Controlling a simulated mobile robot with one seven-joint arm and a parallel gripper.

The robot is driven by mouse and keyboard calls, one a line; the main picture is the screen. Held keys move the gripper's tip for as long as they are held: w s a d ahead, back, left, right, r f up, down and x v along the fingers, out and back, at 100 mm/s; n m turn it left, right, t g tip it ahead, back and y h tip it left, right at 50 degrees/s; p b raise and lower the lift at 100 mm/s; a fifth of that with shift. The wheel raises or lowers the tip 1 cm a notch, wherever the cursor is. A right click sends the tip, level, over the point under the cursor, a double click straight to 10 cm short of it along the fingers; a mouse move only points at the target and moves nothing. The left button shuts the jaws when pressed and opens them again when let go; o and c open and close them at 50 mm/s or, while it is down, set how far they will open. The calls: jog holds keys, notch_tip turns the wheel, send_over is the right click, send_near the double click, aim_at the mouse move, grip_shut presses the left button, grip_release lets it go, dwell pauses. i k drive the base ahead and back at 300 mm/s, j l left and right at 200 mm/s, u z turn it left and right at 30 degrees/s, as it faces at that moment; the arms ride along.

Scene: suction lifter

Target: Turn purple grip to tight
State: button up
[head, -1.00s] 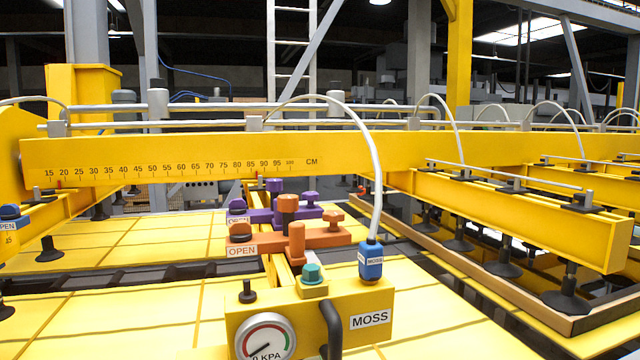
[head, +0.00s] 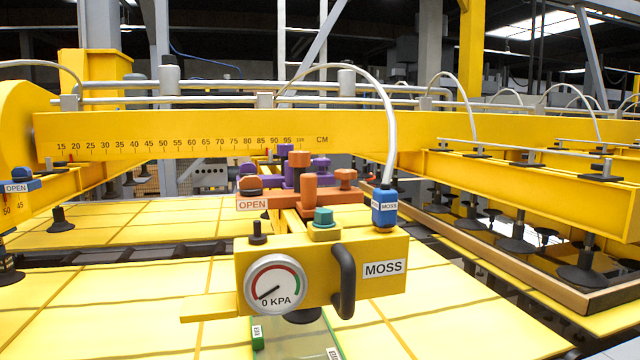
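The purple fitting (head: 320,163) is in the head view near the middle, just below the yellow beam. It stands behind a similar orange fitting (head: 320,194) and is mostly hidden by it. My gripper is not in view.
In front stands a yellow MOSS panel (head: 325,250) with a gauge (head: 275,286) marked 0 KPA, a black handle (head: 345,282), a teal knob (head: 323,217) and a blue block (head: 384,208). Beams with suction cups (head: 580,262) fill the right. A green part (head: 258,336) shows below.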

aim_at(321, 163)
jog(key=i+l+z, duration=0.15)
jog(key=l+z, duration=0.25)
jog(key=i+l+z, duration=0.1)
jog(key=z, duration=0.3)
jog(key=i+l+z, duration=0.15)
jog(key=i+z, duration=0.25)
jog(key=k, duration=0.1)
